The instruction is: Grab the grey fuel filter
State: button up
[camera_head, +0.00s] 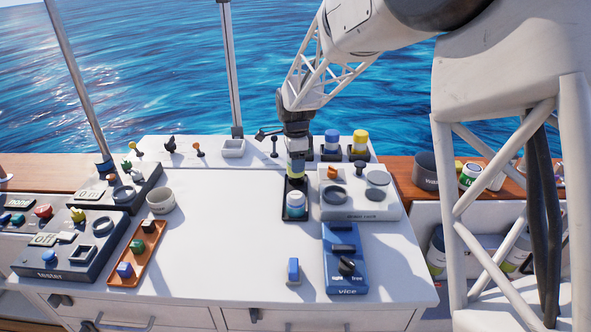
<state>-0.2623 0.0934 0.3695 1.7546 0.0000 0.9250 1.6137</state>
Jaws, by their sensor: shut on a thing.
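My gripper (296,150) points straight down over the back end of a narrow black tray (286,213). It is shut on a small upright cylinder with a light grey part (297,146), which looks like the grey fuel filter; the fingers and its small size hide its details. A pale yellow-green band shows just below, and I cannot tell whether it belongs to the held thing or to something in the tray.
A blue filter (331,141) and a yellow filter (360,143) stand behind, right of my gripper. A grey rack (360,211) is close on the right, with a blue vice (345,275) in front. The white worktop (225,235) is clear left of the tray.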

jog(key=shift+r, duration=0.3)
jog(key=shift+s, duration=0.1)
dwell(0.4)
